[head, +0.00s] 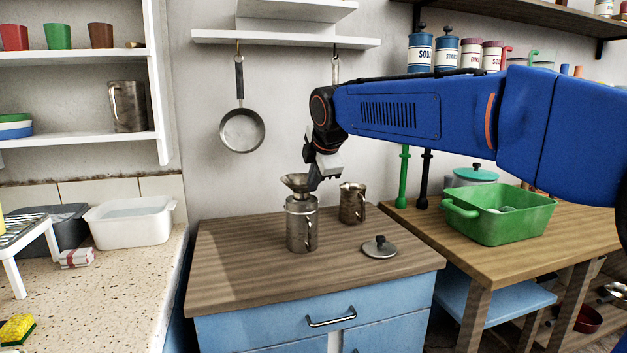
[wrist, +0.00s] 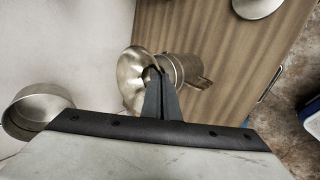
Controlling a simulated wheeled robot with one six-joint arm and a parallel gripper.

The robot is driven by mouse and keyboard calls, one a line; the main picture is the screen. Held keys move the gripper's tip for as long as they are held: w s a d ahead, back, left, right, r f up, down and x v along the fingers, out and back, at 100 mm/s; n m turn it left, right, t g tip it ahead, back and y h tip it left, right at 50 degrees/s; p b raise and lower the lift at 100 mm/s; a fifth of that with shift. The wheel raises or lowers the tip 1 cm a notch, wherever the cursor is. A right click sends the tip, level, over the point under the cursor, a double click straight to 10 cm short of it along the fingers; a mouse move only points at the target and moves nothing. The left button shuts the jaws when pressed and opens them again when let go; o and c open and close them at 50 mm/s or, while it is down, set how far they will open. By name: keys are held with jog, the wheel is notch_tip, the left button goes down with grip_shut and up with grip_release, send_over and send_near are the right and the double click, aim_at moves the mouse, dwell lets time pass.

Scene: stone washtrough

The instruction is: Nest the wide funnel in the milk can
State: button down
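The milk can (head: 301,232) is a metal can with a side handle, standing upright on the wooden-topped cabinet. The wide funnel (head: 295,182) is metal and sits mouth-up right over the can's mouth, looking slightly tilted. I cannot tell whether its spout is inside the can. My gripper (head: 314,183) is at the funnel's right side, its fingers closed together on the rim. In the wrist view, the fingers (wrist: 159,92) meet at the funnel (wrist: 130,72), which partly covers the can (wrist: 178,69).
A metal jug (head: 352,203) stands behind and right of the can. A loose lid (head: 379,248) lies at the right of the cabinet top. A pan (head: 242,130) hangs on the wall. A green tub (head: 498,215) stands on the right table. The cabinet's front left is clear.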

jog(key=shift+f, duration=1.6)
dwell(1.3)
jog(key=c, duration=1.5)
grip_release()
jog(key=shift+r, duration=3.5)
